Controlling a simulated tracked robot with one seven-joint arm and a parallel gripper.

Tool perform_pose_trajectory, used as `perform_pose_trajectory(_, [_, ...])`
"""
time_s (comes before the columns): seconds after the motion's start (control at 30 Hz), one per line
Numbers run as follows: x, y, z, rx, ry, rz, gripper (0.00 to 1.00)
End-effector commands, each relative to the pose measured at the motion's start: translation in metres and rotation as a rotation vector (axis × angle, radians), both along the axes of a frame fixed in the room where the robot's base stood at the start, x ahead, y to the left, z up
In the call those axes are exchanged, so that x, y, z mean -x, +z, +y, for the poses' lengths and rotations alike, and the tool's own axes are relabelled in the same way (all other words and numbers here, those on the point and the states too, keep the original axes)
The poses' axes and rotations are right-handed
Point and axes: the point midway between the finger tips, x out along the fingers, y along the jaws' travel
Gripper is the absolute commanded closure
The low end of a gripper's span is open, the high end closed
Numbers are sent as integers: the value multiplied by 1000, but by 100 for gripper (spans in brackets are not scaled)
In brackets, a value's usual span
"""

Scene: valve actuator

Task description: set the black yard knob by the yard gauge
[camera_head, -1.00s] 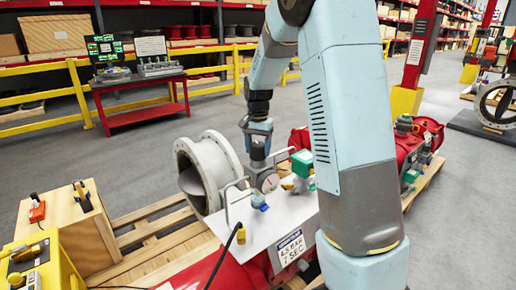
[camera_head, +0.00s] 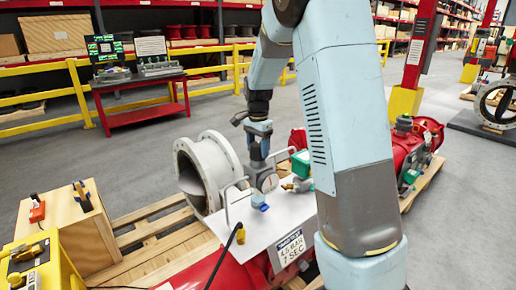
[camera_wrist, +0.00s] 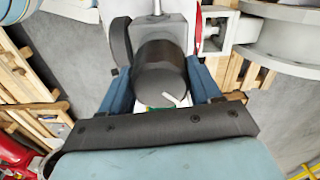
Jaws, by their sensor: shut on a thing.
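The black yard knob (camera_wrist: 160,72) is a dark cylinder with a white pointer line on its end face. In the wrist view it sits between the two blue fingers of my gripper (camera_wrist: 160,82), which is shut on it. The knob is not clear in the head view.
A grey flanged pipe (camera_head: 207,172) stands close left, a green box (camera_head: 300,164) close right. My arm hides part of the right side.

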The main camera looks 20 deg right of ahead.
Motion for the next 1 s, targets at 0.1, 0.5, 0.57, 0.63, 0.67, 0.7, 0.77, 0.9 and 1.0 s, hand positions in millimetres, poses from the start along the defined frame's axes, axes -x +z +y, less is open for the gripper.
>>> perform_pose_trajectory(0.1, [-2, 2, -1, 1, -1, -7, 67])
perform_pose_trajectory(0.5, [-1, 1, 0, 0, 1, -4, 13])
perform_pose_trajectory(0.57, [-1, 1, 0, 0, 1, -2, 13])
perform_pose_trajectory(0.63, [-1, 1, 0, 0, 1, -2, 13])
perform_pose_trajectory(0.67, [-1, 1, 0, 0, 1, -2, 13])
perform_pose_trajectory(0.7, [-1, 1, 0, 0, 1, -2, 13])
perform_pose_trajectory(0.77, [-1, 2, 0, 0, 1, -2, 13])
perform_pose_trajectory(0.9, [-1, 13, 0, 0, 1, -4, 13])
perform_pose_trajectory(1.0, [-1, 29, 0, -1, 1, -6, 13])
